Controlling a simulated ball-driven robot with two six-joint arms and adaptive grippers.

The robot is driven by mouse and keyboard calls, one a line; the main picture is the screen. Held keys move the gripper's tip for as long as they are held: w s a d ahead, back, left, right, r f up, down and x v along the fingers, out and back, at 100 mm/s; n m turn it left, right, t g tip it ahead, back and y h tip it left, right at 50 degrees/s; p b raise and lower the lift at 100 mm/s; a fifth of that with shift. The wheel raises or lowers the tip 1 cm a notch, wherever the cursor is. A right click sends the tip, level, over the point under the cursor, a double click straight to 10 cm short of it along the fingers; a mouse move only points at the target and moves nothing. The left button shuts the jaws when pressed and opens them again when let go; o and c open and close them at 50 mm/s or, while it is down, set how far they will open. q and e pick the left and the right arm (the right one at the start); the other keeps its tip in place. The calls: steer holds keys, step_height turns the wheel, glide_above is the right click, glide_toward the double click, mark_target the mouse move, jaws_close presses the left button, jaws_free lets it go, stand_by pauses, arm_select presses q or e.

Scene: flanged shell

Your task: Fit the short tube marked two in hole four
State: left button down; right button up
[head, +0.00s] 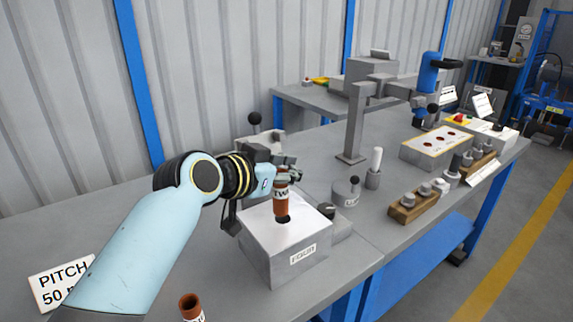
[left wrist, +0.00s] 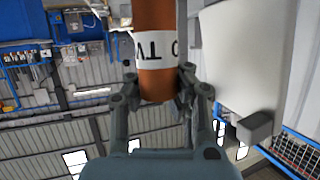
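The brown tube (head: 281,203) has a white band that reads TWO, partly covered. My left gripper (head: 283,176) is shut around its upper part and holds it upright. In the left wrist view the tube (left wrist: 156,82) sits between the fingers of the left gripper (left wrist: 158,88). Below it is a grey block (head: 285,255) with a front label, too small to read surely. A dark hole (head: 283,219) shows in the block's top at the tube's lower end. I cannot tell whether the tube's end is just above the hole or slightly inside. My right gripper is not in view.
Another brown tube (head: 190,304) with a white band stands at the near edge. A PITCH card (head: 60,284) lies at left. A round grey piece (head: 345,193), a grey post stand (head: 356,125) and a wooden peg rack (head: 418,203) are to the right. Bare bench lies at back left.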

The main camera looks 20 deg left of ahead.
mark_target(288, 215)
arm_select(q)
steer(key=shift+w+d+r+n+y+p, duration=0.15)
steer(key=shift+n+y+p, duration=0.2)
steer(key=shift+y+p, duration=0.25)
steer(key=shift+w+d+f+n+y+p, duration=0.1)
steer(key=shift+n+y+p, duration=0.3)
steer(key=shift+p, duration=0.35)
steer(key=shift+a, duration=0.1)
steer(key=shift+w+a+n+t+p, duration=0.2)
steer(key=shift+n+t+p, duration=0.1)
steer(key=shift+p, duration=0.1)
steer(key=shift+f+b, duration=1)
steer(key=shift+f, duration=0.45)
steer(key=shift+f+b, duration=2)
steer(key=shift+f, duration=0.9)
steer(key=c, duration=1.2)
jaws_free()
steer(key=shift+s, duration=0.1)
steer(key=shift+c, duration=0.2)
